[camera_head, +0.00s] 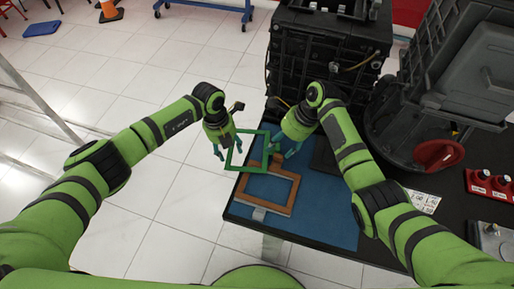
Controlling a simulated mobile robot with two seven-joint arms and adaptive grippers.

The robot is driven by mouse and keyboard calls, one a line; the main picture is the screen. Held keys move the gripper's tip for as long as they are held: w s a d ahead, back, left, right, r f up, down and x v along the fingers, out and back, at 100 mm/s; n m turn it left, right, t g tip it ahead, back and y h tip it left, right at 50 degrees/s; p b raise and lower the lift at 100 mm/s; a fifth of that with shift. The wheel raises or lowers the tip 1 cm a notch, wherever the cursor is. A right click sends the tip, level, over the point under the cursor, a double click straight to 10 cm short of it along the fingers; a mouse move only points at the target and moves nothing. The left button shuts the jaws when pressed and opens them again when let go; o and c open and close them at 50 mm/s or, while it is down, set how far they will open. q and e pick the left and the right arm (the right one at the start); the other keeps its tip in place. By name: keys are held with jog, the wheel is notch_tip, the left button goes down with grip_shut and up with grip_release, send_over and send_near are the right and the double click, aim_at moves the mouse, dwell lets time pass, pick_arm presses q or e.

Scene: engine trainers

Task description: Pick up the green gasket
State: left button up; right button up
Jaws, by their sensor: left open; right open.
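The green gasket (246,170), a thin rectangular frame, shows between my two grippers. In the picture it overlaps the left edge of the blue mat (325,222), and its left part shows against the floor. I cannot tell whether it rests on the mat or is above it. My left gripper (228,151) is open at the gasket's left side, with its fingertips around or beside that bar. My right gripper (284,153) is open just right of the gasket's right bar. Contact with either gripper cannot be made out.
An orange-brown rectangular frame (268,204) lies on the mat just in front of the gasket. A black engine block (325,55) stands behind, and a dark machine with a red knob (437,154) is at the right. Red items (489,185) sit at the far right. Open tiled floor lies left.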

pick_arm(q)
grip_shut()
pick_arm(e)
grip_shut()
pick_arm(q)
jog(key=shift+r, duration=0.15)
pick_arm(e)
jog(key=shift+r, duration=0.1)
